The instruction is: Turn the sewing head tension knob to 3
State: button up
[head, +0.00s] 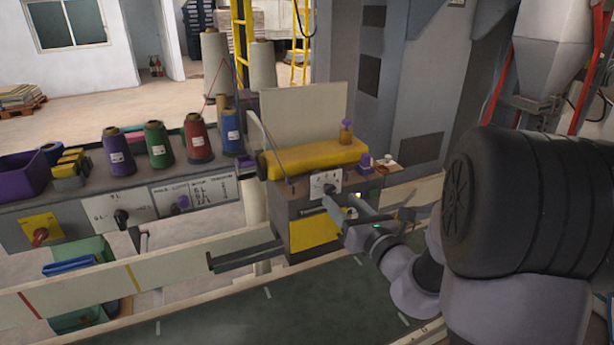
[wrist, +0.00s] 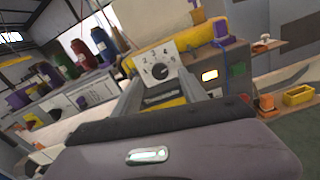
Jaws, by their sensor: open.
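The sewing head (head: 313,160) with its yellow top stands at the middle of the head view. Its white tension dial plate (head: 325,184) is on the front; the dark knob is small there and partly behind my gripper. In the wrist view the dial plate (wrist: 158,66) shows numbers around a dark knob (wrist: 160,71). The knob's exact setting is too small to read surely. My gripper (wrist: 160,88) is open, its two fingers pointing at the dial, one to each side below the knob. In the head view my gripper (head: 342,206) is close in front of the plate. I cannot tell whether it touches the knob.
A panel with a black knob (head: 121,216) and a red knob (head: 40,236) lies left. Several thread spools, including a green one (head: 155,141), stand on the shelf above. A grey bar (head: 245,257) juts out below the sewing head. A purple knob (head: 365,161) is right of it.

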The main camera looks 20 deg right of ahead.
aim_at(332, 192)
jog(key=shift+w+a, duration=0.1)
jog(key=shift+w, duration=1.9)
grip_shut()
